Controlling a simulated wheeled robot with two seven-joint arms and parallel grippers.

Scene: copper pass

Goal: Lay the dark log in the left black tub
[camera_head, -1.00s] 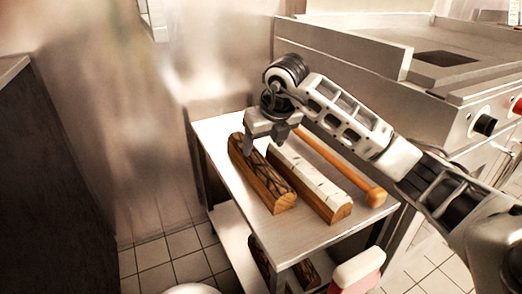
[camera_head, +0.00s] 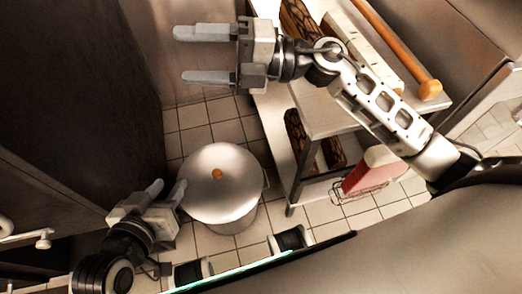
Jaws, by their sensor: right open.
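A dark, bark-patterned log (camera_head: 297,17) lies on the steel table's upper shelf at the top of the view, cut off by the frame edge and partly hidden by my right arm. My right gripper (camera_head: 184,55) is open and empty, pointing left, over the floor left of the table. My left gripper (camera_head: 165,188) is open and empty at lower left, beside a lidded metal pot. More dark bark-like pieces (camera_head: 296,136) sit on the lower shelf. No black tub can be made out.
The lidded metal pot (camera_head: 222,180) stands on the tiled floor (camera_head: 215,120) between my grippers. An orange rolling-pin-like rod (camera_head: 395,45) lies on the upper shelf. A red and white item (camera_head: 375,170) is in a wire rack at the table's side. A dark cabinet side (camera_head: 80,90) is at left.

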